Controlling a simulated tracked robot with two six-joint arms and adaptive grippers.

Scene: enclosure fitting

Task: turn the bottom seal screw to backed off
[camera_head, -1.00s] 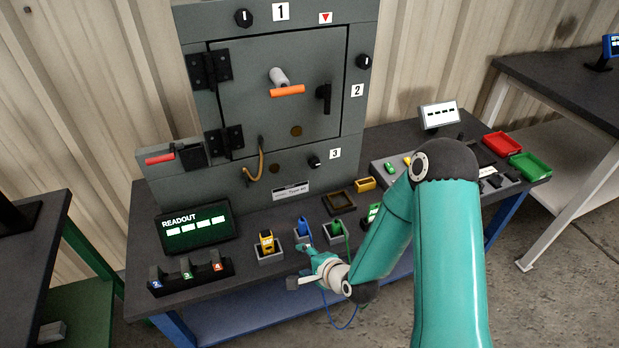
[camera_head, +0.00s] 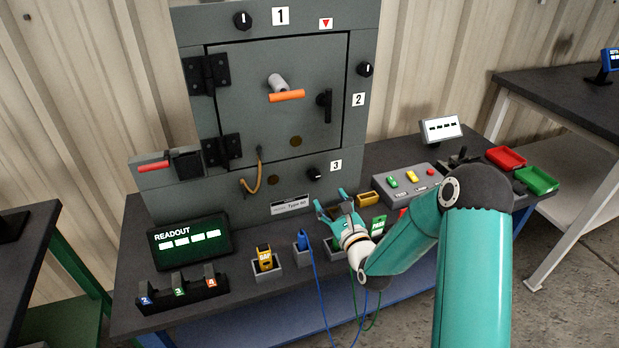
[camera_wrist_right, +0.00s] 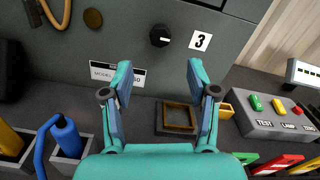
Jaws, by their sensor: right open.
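The bottom seal screw (camera_head: 315,173) is a round black knob low on the front of the grey enclosure (camera_head: 235,190), just left of the white label 3 (camera_head: 336,165). In the right wrist view the screw (camera_wrist_right: 160,36) sits at top centre with a small pale mark; its exact angle is hard to read. My right gripper (camera_head: 331,200) is below and in front of the screw, apart from it. In the wrist view its two fingers (camera_wrist_right: 159,75) are spread and empty, below the screw. My left gripper is not in view.
The shut door has an orange-handled lever (camera_head: 287,96). A curved brown cable (camera_head: 254,177) hangs left of the screw. On the bench stand a readout (camera_head: 188,240), holstered tools with blue and green cords, a dark square tray (camera_wrist_right: 178,117) and a button box (camera_head: 408,180).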

